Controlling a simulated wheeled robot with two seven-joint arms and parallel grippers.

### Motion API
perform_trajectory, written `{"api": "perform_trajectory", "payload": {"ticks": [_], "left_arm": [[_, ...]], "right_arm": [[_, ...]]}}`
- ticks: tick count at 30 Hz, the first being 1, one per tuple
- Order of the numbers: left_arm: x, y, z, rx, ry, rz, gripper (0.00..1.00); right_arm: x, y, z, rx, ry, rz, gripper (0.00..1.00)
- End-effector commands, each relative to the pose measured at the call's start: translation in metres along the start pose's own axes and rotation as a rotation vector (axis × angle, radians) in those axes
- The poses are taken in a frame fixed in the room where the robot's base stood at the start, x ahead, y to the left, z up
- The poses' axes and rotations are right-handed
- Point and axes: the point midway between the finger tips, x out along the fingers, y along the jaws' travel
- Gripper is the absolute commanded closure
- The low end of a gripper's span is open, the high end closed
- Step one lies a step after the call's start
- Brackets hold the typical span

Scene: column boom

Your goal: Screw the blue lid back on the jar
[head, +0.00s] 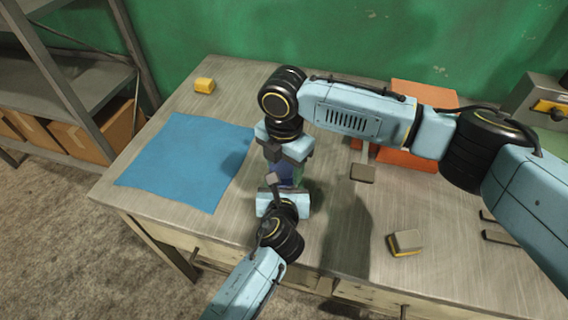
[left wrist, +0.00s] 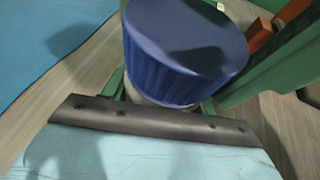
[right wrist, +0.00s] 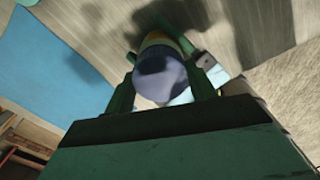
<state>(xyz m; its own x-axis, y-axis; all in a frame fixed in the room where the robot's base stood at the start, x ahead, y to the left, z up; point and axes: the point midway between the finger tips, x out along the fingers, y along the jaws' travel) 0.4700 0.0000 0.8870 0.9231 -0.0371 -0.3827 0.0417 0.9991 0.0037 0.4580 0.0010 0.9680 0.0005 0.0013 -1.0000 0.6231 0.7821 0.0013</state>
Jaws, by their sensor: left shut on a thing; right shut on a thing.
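The blue lid (left wrist: 185,45) is a ribbed cap on top of the jar, whose pale body (left wrist: 145,98) shows just under it in the left wrist view. My right gripper (head: 285,160) reaches down from above and is shut on the lid; the right wrist view shows the lid (right wrist: 162,78) between its green fingers. My left gripper (head: 284,187) comes in low from the front and is shut on the jar. The head view shows only a bit of blue between the grippers. Most of the jar is hidden, and I cannot tell whether the lid is threaded on.
A blue cloth (head: 185,160) lies on the left of the workbench (head: 345,235). Orange pieces (head: 425,95) lie behind my right arm. A yellow-and-grey block (head: 405,242) and a small dark block (head: 362,173) lie to the right.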

Motion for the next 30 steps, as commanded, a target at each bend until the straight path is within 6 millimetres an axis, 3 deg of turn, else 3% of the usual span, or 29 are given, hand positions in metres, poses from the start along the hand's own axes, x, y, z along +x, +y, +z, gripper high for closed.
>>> {"api": "perform_trajectory", "payload": {"ticks": [4,15,25,26,30], "left_arm": [[0.0001,0.0003,-0.0002,0.001,0.000,0.001,1.00],[0.0001,0.0003,-0.0002,0.000,0.001,0.001,1.00],[0.0001,0.0004,-0.0003,0.000,0.001,0.001,1.00],[0.0001,0.0004,-0.0002,0.000,0.001,0.001,1.00],[0.0001,0.0004,-0.0002,0.000,0.001,0.001,1.00]], "right_arm": [[0.0003,-0.0001,-0.0007,0.068,0.002,0.000,0.72],[0.0007,-0.0003,-0.0005,0.540,0.001,-0.002,0.72],[0.0004,-0.0003,-0.0002,0.566,0.000,-0.001,0.72],[0.0004,-0.0003,-0.0002,0.566,0.000,-0.001,0.41],[0.0003,-0.0002,-0.0001,0.565,0.000,-0.001,0.23]]}}
